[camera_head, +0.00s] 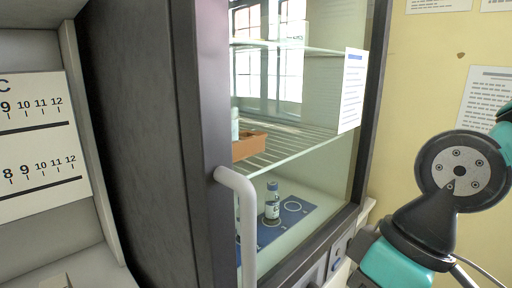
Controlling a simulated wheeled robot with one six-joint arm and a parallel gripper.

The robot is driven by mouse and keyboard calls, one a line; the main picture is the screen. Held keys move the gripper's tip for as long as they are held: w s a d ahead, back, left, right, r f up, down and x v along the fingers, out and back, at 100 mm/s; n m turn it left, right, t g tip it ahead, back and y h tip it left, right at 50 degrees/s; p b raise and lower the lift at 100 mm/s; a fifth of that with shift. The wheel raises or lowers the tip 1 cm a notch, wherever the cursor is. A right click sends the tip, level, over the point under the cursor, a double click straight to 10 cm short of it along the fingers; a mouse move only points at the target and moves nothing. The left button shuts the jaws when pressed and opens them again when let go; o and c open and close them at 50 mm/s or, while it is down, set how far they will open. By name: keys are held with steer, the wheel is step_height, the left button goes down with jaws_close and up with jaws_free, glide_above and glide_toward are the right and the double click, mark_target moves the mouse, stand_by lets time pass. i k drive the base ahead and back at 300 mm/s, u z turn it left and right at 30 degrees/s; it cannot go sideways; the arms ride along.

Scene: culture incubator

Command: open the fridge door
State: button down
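The fridge (135,120) is a dark grey cabinet in the middle of the head view. Its glass door (335,170) has a dark frame and appears shut. A white bar handle (247,225) stands upright at the door's left side and runs out of the picture at the bottom. Parts of my teal and dark grey arm show at the right edge, apart from the handle. My gripper's fingers are not in view.
Behind the glass are a wire shelf (300,142) with an orange-brown tray (248,146) and a small bottle (272,201) on a blue mat (296,211). A paper sheet (351,90) is on the glass. A numbered rack panel (38,145) stands left; a yellow wall (425,75) is right.

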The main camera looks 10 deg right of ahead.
mark_target(201, 28)
steer(key=u, duration=0.7)
steer(key=k, duration=0.75)
steer(key=z, duration=0.55)
